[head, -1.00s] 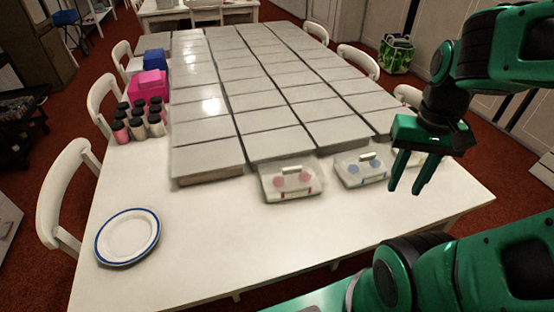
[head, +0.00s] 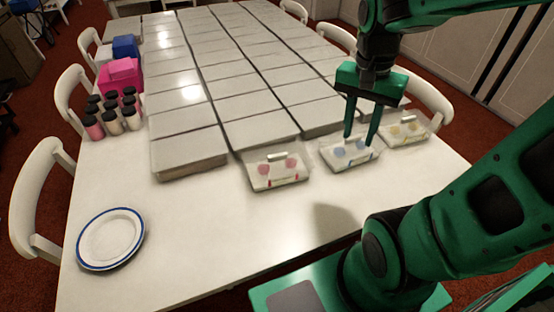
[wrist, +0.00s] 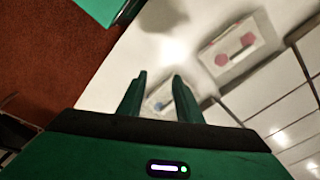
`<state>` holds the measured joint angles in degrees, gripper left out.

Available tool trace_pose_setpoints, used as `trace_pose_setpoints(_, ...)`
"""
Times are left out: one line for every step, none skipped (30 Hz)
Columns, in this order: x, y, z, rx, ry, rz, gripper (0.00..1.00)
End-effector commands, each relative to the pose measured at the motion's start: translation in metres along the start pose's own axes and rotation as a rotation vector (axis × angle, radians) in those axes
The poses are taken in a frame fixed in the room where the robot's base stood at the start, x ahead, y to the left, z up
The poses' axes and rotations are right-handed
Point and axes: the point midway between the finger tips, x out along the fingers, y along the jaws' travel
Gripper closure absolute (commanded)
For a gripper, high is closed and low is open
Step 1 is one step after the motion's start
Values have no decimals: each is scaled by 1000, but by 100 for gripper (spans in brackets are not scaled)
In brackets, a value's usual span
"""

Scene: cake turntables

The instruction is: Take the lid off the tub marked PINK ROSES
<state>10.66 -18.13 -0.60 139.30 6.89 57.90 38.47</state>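The tub with pink blobs (head: 275,181) stands near the front of the white table, with a clear lid and a pale bar handle (head: 277,157) on top. It also shows in the wrist view (wrist: 238,58), upper right. Its lettering is too small to read. To its right stand a similar tub with blue blobs (head: 342,164) and one with yellow blobs (head: 405,140). In the wrist view the fingers (wrist: 158,77) partly hide the blue tub.
Grey flat boxes (head: 190,160) in rows cover the table behind the tubs. A blue-rimmed plate (head: 110,238) lies at the front left. Black-capped bottles (head: 113,122) and a pink box (head: 119,80) stand at the left edge. The table (head: 215,235) in front of the tubs is clear.

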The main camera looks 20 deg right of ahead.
Motion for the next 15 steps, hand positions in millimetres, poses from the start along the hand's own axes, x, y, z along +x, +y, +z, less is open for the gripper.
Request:
trace_pose_setpoints(0,-20,-2,54,3,4,68)
trace_pose_setpoints(1,-32,-1,94,5,4,68)
trace_pose_setpoints(1,-47,0,147,6,3,68)
trace_pose_setpoints(2,-59,0,189,6,2,68)
trace_pose_setpoints(3,-71,2,230,5,0,68)
trace_pose_setpoints(4,-87,4,284,4,-3,68)
trace_pose_setpoints(5,-99,6,323,1,-6,68)
trace_pose_setpoints(6,-110,9,362,-3,-8,68)
trace_pose_setpoints(8,-124,13,410,-8,-11,68)
trace_pose_setpoints(9,-134,16,445,-12,-13,68)
trace_pose_setpoints(10,-144,20,478,-17,-16,68)
trace_pose_setpoints(12,-155,24,518,-24,-19,68)
trace_pose_setpoints(12,-163,27,547,-29,-21,68)
trace_pose_setpoints(13,-170,30,571,-34,-23,68)
trace_pose_setpoints(15,-177,34,602,-40,-23,68)
